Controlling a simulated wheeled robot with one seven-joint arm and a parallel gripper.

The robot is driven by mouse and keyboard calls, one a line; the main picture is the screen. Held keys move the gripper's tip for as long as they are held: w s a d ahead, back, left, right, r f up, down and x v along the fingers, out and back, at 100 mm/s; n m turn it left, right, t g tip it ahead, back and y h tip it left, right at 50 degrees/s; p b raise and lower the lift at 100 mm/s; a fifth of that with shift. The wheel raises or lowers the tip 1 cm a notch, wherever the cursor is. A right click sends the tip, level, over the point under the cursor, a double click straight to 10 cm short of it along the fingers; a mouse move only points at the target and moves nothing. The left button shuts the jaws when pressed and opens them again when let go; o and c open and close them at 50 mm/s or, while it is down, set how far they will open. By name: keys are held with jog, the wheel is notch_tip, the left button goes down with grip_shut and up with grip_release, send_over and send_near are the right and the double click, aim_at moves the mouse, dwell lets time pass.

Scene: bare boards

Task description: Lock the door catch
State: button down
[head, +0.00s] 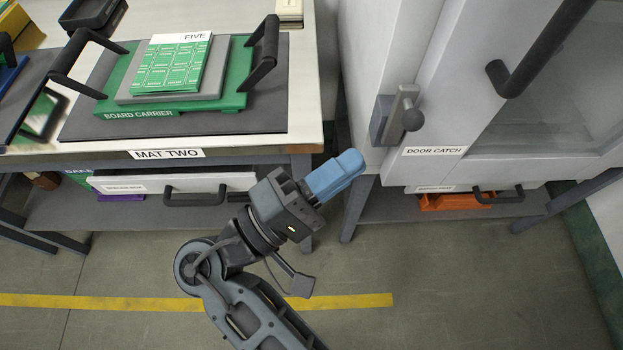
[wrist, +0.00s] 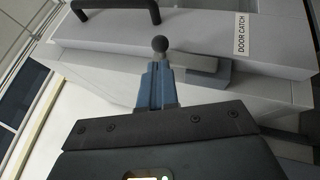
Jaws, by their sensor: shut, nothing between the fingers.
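The door catch (head: 404,112) is a grey lever with a dark round knob, mounted on a blue-grey block at the cabinet's front edge. A "DOOR CATCH" label (head: 434,151) sits below it on the white door (head: 455,90). My gripper (head: 352,163), with blue fingers, is shut and empty, below and to the left of the catch in the head view. In the wrist view the catch's knob (wrist: 160,44) shows just beyond the fingertips (wrist: 158,68). I cannot tell whether they touch it. The fingers hide part of the lever there.
A table to the left bears a dark mat (head: 270,110) with a green board carrier (head: 175,115). A dark door handle (head: 530,55) juts out at upper right. Drawers sit under both tables, with handles (head: 195,199) projecting. The floor in front is clear.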

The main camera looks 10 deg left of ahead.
aim_at(403, 127)
jog(key=x, duration=0.6)
jog(key=shift+p, duration=0.4)
jog(key=shift+w, duration=0.2)
